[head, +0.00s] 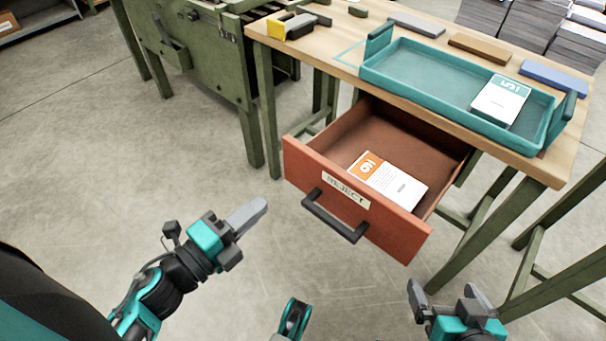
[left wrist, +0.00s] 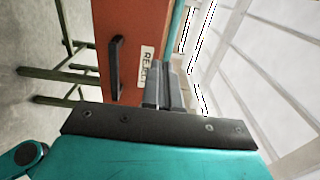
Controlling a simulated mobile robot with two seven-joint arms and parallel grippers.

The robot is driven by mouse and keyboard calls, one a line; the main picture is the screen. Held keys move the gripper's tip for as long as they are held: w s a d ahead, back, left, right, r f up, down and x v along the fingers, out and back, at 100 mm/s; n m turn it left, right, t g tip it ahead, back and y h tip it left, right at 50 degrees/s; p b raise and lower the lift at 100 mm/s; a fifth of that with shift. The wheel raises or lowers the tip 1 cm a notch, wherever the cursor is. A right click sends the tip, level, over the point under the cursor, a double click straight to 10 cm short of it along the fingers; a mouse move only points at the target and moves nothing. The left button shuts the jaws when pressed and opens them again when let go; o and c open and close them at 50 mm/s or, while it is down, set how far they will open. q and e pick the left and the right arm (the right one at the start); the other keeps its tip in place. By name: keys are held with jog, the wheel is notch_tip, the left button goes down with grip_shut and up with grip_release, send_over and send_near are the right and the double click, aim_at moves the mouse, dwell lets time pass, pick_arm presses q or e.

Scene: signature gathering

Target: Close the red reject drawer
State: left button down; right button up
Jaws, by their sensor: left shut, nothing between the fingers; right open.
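The red reject drawer (head: 311,174) is pulled out below the wooden table in the head view. Its front bears a "REJECT" label and a dark bar handle (head: 334,217). A white and orange signature stack (head: 388,181) lies inside. My left gripper (head: 250,214) is shut and empty, to the left of the drawer front and apart from it. In the left wrist view the drawer front (left wrist: 103,45) and its handle (left wrist: 116,68) show beyond my left gripper's fingers (left wrist: 166,90). My right gripper (head: 446,292) is open and empty, below the drawer's right corner.
The wooden table (head: 335,40) carries a teal tray (head: 425,72) with a white and teal stack (head: 500,100) in it. A green machine (head: 205,50) stands to the left. The floor (head: 120,160) before the drawer is clear. Green table legs stand at the right.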

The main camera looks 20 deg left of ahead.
pick_arm(q)
send_near(312, 160)
jog(key=x, duration=0.5)
jog(key=shift+w+d, duration=0.1)
jog(key=shift+w, duration=0.1)
jog(key=shift+w+d, duration=0.25)
jog(key=shift+w, duration=0.4)
jog(key=shift+w, duration=0.1)
